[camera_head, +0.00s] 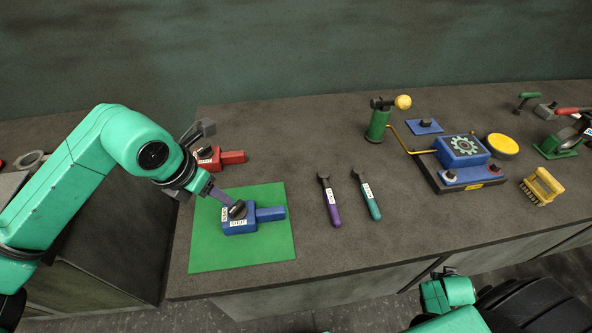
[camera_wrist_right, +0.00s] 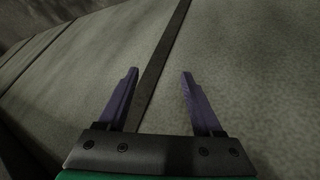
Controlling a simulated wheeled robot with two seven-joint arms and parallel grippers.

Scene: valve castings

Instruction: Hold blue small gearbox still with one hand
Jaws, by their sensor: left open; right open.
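A small blue block-shaped casting (camera_head: 240,224) with a black knob, white labels and a blue stub to its right lies on a green mat (camera_head: 215,255). My left gripper (camera_head: 234,206) is open, with its fingers at the casting's upper left by the knob; whether they touch it is unclear. Another blue box with a gear emblem (camera_head: 461,151) sits on a dark base at the right. I cannot tell by label which is the gearbox. My right gripper (camera_wrist_right: 157,88) is open and empty, facing the grey cabinet front; it is low at the bottom right in the head view.
A red casting (camera_head: 220,158) lies behind the mat. A purple-handled tool (camera_head: 331,205) and a teal-handled tool (camera_head: 368,198) lie right of it. A green canister (camera_head: 379,122), yellow disc (camera_head: 503,146) and yellow brush (camera_head: 541,187) stand farther right. The front middle of the bench is clear.

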